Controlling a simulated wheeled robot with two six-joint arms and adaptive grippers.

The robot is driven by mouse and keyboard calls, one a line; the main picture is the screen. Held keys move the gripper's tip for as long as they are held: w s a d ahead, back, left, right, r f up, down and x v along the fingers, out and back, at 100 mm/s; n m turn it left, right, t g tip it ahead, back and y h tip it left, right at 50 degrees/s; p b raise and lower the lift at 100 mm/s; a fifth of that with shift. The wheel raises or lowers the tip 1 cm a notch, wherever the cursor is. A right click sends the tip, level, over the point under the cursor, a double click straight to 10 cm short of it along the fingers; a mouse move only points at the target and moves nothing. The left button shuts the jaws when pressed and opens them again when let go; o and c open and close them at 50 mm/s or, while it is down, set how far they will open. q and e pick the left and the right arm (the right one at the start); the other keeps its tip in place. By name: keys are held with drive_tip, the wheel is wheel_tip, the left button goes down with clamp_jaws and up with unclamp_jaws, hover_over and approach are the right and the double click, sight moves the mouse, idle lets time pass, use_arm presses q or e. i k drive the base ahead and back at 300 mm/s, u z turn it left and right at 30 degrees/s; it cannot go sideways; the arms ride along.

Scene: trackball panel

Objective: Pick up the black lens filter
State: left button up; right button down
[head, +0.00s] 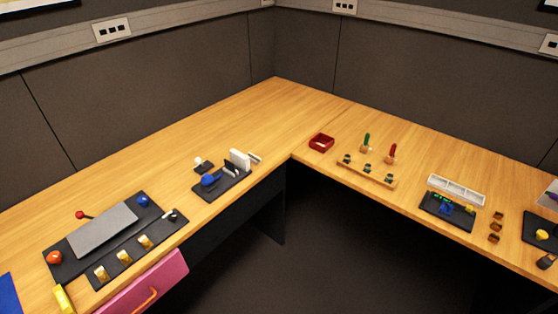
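I cannot clearly make out the black lens filter at this size. Small dark upright pieces (230,173) stand in a black tray (208,196) on the left desk wing, near the inner corner. I cannot tell whether one of them is the filter. The same tray holds a blue round object (208,180) and a white upright block (239,159). Neither of my grippers is in view.
A black panel with a grey plate (92,229), blue and orange balls and brass-coloured pieces lies front left. A red box (321,142), wooden rack (365,171) and white tray (456,189) stand right. The back corner is clear.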

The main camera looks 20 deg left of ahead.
sight(229, 165)
drive_tip(key=z, duration=0.3)
drive_tip(key=i, duration=0.95)
drive_tip(key=u, duration=0.15)
